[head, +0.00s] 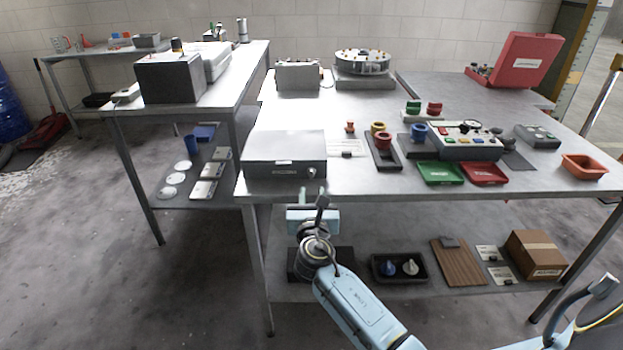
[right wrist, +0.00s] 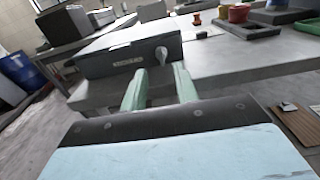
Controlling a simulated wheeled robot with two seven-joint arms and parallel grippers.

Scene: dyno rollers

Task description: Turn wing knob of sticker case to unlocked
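The sticker case is a flat dark-grey box (head: 284,153) with a small label on its front face. It lies at the front left corner of the grey table and also shows in the right wrist view (right wrist: 110,62). Its wing knob (head: 311,172) sticks out at the right end of the front face. In the right wrist view the wing knob (right wrist: 162,54) is a light-grey piece, tilted. My right gripper (head: 314,196) is in front of and below the knob. Its two green fingers (right wrist: 160,78) are apart, with nothing between them and a gap to the knob. My left gripper is not in view.
The table's front edge (head: 400,196) runs just beside the case. Green (head: 441,173) and red (head: 486,174) trays and a control box (head: 465,151) stand to the right. The lower shelf holds a black tray (head: 399,281) and a cardboard box (head: 536,254). Free floor lies left.

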